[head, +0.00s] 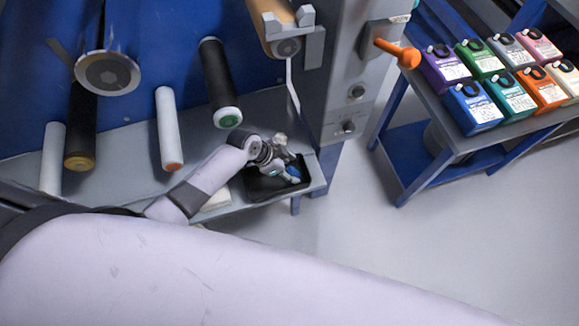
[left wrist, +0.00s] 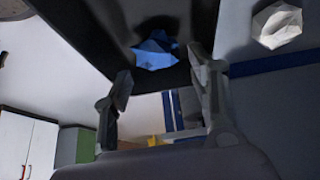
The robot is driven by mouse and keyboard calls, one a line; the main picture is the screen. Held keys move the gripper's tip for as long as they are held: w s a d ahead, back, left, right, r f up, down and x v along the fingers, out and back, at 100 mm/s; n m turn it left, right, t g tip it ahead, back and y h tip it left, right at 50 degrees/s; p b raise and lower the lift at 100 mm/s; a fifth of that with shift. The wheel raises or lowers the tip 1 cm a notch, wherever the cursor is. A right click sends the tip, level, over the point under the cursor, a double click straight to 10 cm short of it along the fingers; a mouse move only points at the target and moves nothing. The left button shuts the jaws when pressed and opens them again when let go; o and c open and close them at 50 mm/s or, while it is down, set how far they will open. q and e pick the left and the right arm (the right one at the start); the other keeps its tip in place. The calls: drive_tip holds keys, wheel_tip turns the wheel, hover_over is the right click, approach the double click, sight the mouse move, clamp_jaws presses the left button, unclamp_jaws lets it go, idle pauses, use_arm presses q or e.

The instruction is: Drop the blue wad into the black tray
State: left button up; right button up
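The black tray (head: 262,190) sits at the right end of the grey shelf in the head view. It fills the dark upper part of the left wrist view (left wrist: 100,25). The blue wad (left wrist: 155,52) shows against the dark tray in the left wrist view, beyond the fingertips and apart from them. In the head view a blue patch (head: 293,173) shows over the tray, partly mixed with the gripper. My left gripper (head: 281,168) is over the tray; its two fingers stand apart and empty in the left wrist view (left wrist: 160,82). My right gripper is not in view.
A white wad (left wrist: 277,25) lies on the grey surface beside the tray. Several rollers, such as the black one with a green end (head: 219,85), stick out above the shelf. An orange handle (head: 398,52) juts out at right. Colored jugs stand on a blue cart (head: 455,140).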

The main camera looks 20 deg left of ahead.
use_arm(q)
drive_tip(key=shift+r, duration=0.2)
drive_tip(key=p+v, duration=0.1)
drive_tip(key=v, duration=1.1)
drive_tip(key=shift+r, duration=0.4)
